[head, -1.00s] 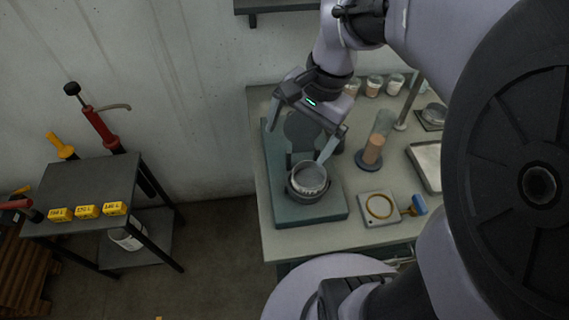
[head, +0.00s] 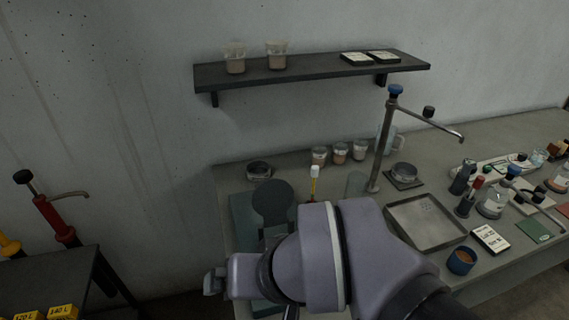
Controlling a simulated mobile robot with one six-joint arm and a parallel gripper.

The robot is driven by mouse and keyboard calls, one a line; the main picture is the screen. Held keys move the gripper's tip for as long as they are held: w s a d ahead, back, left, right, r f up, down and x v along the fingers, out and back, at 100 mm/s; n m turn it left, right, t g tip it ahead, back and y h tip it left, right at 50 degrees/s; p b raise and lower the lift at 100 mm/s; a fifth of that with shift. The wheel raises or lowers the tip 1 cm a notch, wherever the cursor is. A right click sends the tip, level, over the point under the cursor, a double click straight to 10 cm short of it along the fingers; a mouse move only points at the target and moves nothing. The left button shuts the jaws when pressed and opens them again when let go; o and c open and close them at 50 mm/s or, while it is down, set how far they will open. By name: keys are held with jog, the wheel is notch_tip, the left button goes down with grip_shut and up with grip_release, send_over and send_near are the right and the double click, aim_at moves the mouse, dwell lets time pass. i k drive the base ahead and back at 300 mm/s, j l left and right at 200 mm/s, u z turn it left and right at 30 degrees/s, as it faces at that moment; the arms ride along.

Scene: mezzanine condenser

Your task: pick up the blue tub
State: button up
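Nothing touches the tub.
A grey tray (head: 425,222) lies behind and left of the tub, and a white label card (head: 490,239) lies to its right. A tall stand (head: 382,150) rises behind the tray. Bottles crowd the right. A wall shelf (head: 310,70) holds two beakers.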

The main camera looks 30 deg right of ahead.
aim_at(461, 261)
jog(key=l+z, duration=0.15)
jog(key=z, duration=2.3)
